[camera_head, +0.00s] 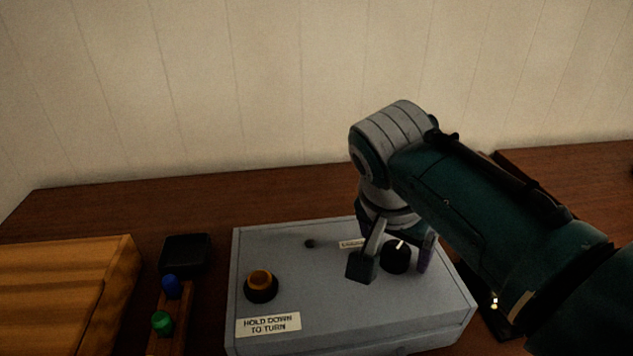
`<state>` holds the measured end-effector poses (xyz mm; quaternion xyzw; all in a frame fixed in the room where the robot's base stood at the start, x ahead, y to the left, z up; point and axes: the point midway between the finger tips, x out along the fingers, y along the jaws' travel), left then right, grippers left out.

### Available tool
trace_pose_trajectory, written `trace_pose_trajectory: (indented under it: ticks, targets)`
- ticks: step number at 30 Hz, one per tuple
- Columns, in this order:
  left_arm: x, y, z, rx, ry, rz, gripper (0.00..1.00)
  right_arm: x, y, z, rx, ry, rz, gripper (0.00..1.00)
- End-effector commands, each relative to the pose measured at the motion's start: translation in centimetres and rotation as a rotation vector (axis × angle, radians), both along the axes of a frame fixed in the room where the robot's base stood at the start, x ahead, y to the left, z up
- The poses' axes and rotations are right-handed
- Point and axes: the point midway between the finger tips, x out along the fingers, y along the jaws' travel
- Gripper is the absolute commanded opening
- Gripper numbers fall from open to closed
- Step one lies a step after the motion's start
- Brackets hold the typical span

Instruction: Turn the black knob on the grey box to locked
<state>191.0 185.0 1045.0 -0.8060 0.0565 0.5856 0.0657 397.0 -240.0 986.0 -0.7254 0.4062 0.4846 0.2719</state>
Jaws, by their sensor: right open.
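The grey box (330,300) stands on the brown table. The black knob (398,262) is on the right part of its top, with a white pointer line towards the back and slightly right. My right gripper (392,266) comes down from above with its fingers apart, one on each side of the knob; I cannot tell whether they touch it. An orange button (260,280) in a black collar is on the box's left, by a label (268,325) reading "HOLD DOWN TO TURN". Another label (351,244) behind the knob is partly hidden by the gripper. My left gripper is out of view.
A small dark round spot (309,244) is at the back of the box top. On the left are a wooden block (60,290), a black block (186,254), and a blue (171,286) and a green piece (162,323) on a wooden strip. Bare table (200,208) lies behind.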

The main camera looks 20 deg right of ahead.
Motion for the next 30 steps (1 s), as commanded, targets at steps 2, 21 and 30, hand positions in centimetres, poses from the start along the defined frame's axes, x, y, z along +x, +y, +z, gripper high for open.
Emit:
trace_pose_trajectory:
  ticks: [2, 21, 30]
  targets:
    - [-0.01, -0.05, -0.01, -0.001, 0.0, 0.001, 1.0, 0.01, -0.03, -0.05, 0.0, 0.0, 0.0, 0.83]
    - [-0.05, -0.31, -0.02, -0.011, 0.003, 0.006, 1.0, -0.02, 0.01, -0.02, 0.0, 0.0, 0.001, 0.28]
    - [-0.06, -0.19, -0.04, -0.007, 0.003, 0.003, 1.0, -0.03, 0.01, -0.01, -0.001, 0.001, 0.001, 0.0]
